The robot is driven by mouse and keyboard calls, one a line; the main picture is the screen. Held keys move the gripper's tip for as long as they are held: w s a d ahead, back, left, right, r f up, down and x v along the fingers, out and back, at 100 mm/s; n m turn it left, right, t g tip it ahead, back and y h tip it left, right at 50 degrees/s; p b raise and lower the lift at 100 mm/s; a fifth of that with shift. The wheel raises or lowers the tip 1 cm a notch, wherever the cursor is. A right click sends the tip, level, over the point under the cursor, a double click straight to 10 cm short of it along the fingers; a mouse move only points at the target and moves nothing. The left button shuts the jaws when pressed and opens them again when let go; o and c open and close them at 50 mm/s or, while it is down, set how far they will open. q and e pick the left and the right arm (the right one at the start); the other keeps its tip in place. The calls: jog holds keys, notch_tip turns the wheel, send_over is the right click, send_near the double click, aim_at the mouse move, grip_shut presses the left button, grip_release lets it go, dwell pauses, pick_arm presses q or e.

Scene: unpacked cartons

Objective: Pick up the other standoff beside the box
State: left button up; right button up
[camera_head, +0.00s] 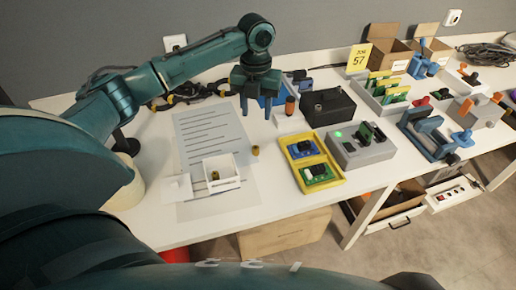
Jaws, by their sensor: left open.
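A small brass standoff (255,150) stands on the table just right of a small open white box (222,183). Another brass standoff (215,175) shows inside the box. My left gripper (256,114) points down above the table, behind and above the standoff beside the box in the picture. It is open, with nothing seen between its fingers. My right gripper is out of view.
A printed sheet (209,131) lies behind the box, and a white lid-like piece (178,187) lies left of it. A yellow tray (329,179) with circuit boards, a grey fixture (372,151) and a black box (327,107) stand to the right.

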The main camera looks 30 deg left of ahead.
pick_arm(q)
send_over(256, 146)
jog(key=f, duration=0.7)
jog(key=shift+w+a+f, duration=0.1)
jog(key=shift+w+f, duration=0.1)
jog(key=shift+w, duration=0.05)
jog(key=f, duration=0.5)
jog(key=shift+s, duration=0.3)
grip_shut()
